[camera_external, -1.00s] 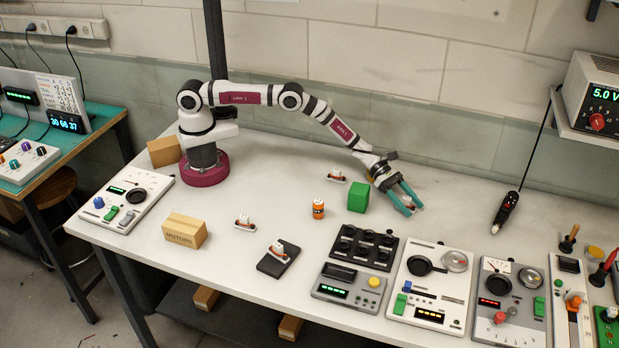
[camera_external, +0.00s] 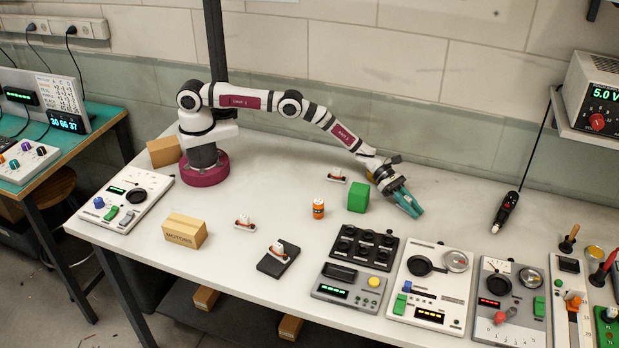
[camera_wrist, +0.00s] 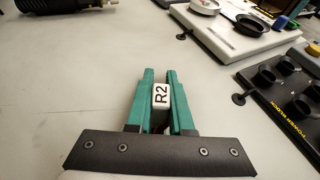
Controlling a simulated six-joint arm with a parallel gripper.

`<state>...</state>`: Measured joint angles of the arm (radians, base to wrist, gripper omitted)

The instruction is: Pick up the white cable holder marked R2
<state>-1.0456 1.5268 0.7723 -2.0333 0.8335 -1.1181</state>
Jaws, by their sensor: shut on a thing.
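The white cable holder marked R2 (camera_wrist: 161,95) sits between the teal fingers of my gripper (camera_wrist: 161,85) in the wrist view, its label facing the camera. The fingers are shut on it. In the external view my gripper (camera_external: 412,205) is low over the bare table, right of the green cube, and its fingers hide the holder. I cannot tell whether the holder touches the table.
A green cube (camera_external: 358,197) and an orange can (camera_external: 318,208) stand left of my gripper. Other small white-topped holders lie on the table (camera_external: 245,223), (camera_external: 336,176); one sits on a black pad (camera_external: 277,266). Instrument panels (camera_external: 432,285) line the front.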

